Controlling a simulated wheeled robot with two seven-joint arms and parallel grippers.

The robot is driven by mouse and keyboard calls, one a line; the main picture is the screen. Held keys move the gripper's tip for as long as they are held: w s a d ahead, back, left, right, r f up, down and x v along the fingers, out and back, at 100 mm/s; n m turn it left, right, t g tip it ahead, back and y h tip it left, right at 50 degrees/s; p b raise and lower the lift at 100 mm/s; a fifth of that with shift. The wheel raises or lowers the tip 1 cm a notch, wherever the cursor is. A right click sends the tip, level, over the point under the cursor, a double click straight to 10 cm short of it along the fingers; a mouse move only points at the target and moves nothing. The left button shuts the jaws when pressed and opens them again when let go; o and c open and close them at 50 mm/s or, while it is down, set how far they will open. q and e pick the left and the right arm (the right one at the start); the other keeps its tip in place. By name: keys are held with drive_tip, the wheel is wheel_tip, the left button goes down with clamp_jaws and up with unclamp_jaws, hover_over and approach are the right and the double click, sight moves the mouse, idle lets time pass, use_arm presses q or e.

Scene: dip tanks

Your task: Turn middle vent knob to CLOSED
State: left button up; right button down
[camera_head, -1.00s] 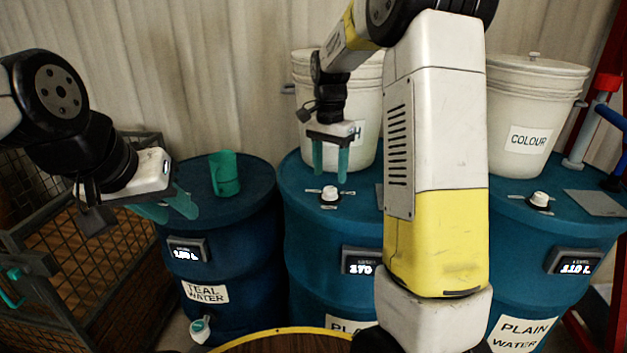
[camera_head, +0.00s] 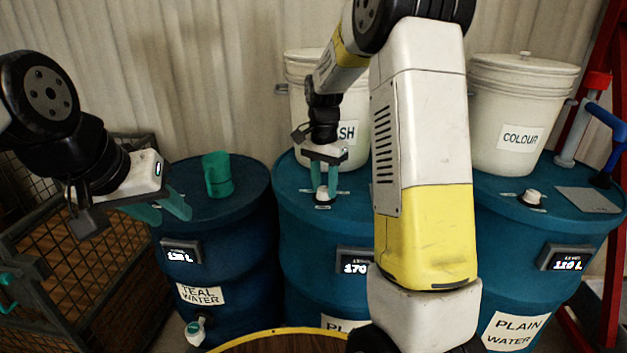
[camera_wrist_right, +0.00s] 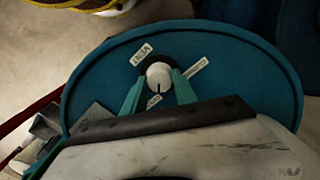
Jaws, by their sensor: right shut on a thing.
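The middle vent knob (camera_head: 322,194) is a small white knob on top of the middle blue drum (camera_head: 345,215). My right gripper (camera_head: 324,184) points down, with its teal fingers on either side of the knob, shut on it. In the right wrist view the knob (camera_wrist_right: 159,76) sits between the fingertips, and its dark pointer line faces down in the picture. Around it are a "VENT" label (camera_wrist_right: 141,55), a label at its right (camera_wrist_right: 196,68) too small to read surely, and a partly hidden lower label (camera_wrist_right: 153,102).
The teal-water drum (camera_head: 225,245) at left carries a teal cup (camera_head: 217,175). The right drum has another white knob (camera_head: 532,197). A wire cage (camera_head: 70,270) stands at far left.

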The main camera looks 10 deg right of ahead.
drive_tip(key=shift+n, duration=0.3)
drive_tip(key=n, duration=1.2)
drive_tip(key=shift+n, duration=0.4)
drive_tip(key=n, duration=0.4)
drive_tip(key=shift+a+r, duration=0.1)
drive_tip(key=shift+n+t, duration=0.3)
drive_tip(key=shift+n, duration=0.1)
drive_tip(key=c, duration=1)
unclamp_jaws()
drive_tip(key=shift+o, duration=0.2)
